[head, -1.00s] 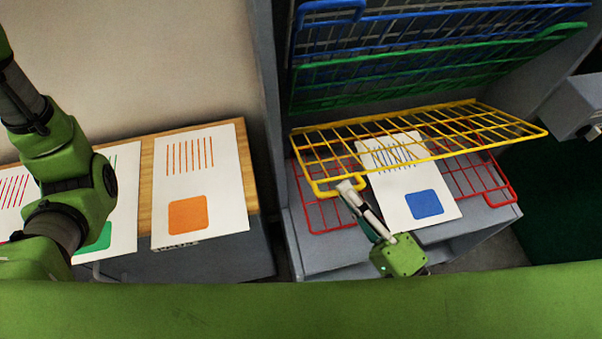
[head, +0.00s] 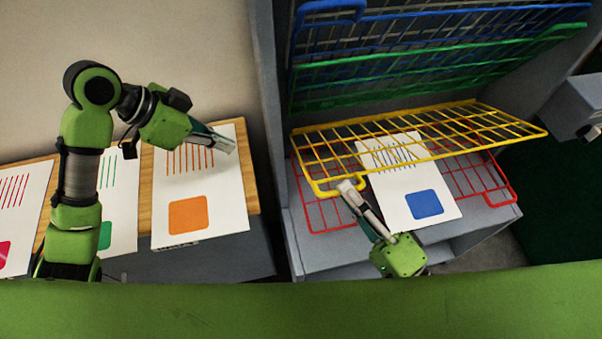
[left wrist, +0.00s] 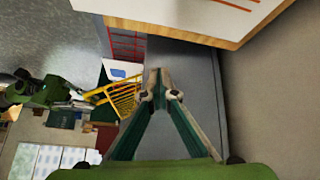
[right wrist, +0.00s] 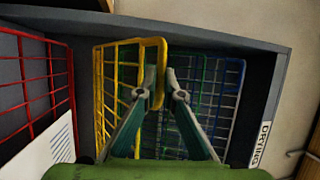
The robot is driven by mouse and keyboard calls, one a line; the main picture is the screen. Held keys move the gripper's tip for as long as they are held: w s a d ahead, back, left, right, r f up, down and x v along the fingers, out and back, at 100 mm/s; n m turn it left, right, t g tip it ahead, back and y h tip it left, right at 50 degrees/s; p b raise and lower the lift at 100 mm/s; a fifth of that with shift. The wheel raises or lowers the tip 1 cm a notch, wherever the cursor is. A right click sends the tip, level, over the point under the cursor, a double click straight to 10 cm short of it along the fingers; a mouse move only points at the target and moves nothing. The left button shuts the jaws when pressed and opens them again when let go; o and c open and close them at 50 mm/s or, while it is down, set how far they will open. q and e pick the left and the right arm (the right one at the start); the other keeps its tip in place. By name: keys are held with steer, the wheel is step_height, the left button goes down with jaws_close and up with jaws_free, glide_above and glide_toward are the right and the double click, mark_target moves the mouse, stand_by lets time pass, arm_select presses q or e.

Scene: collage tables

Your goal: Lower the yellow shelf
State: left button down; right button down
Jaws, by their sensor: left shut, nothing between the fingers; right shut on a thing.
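The yellow shelf (head: 400,143) is a wire rack that juts out of the grey rack, tilted a little above the red shelf (head: 480,183). My right gripper (head: 346,187) is shut on the front left corner loop of the yellow shelf. In the right wrist view the yellow bar (right wrist: 160,75) runs between the fingertips (right wrist: 163,90). A white sheet (head: 405,190) with blue strokes and a blue square lies on the red shelf, partly under the yellow wires. My left gripper (head: 228,147) is shut and empty above the orange-marked sheet. It also shows in the left wrist view (left wrist: 160,92).
Green (head: 430,70) and blue (head: 430,25) wire shelves are raised above the yellow one. A wooden-topped table (head: 146,180) at left holds several printed sheets, including the orange one (head: 215,205). A grey upright panel (head: 268,130) stands between the table and the shelves.

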arm_select(q)
steer(key=s+d+r+g+h, duration=0.4)
steer(key=s+d+r+h, duration=0.1)
steer(key=d+r+h, duration=0.15)
glide_above(313, 187)
steer(key=w+a, duration=0.3)
steer(key=a, duration=0.1)
step_height(313, 187, down, 3)
steer(key=shift+y, duration=0.45)
steer(key=shift+s+d+f, duration=0.3)
steer(key=shift+s+f, duration=0.05)
steer(key=shift+f, duration=0.35)
steer(key=shift+s+d+f, duration=0.3)
steer(key=shift+s+f, duration=0.05)
steer(key=shift+f, duration=0.35)
steer(key=shift+s+d+f, duration=0.3)
steer(key=shift+s+f, duration=0.05)
steer(key=shift+f, duration=0.35)
steer(key=shift+s+f+t, duration=0.3)
steer(key=shift+f, duration=0.2)
steer(key=shift+s+d+f+m, duration=0.1)
steer(key=shift+s+f+m, duration=0.15)
steer(key=shift+m, duration=0.05)
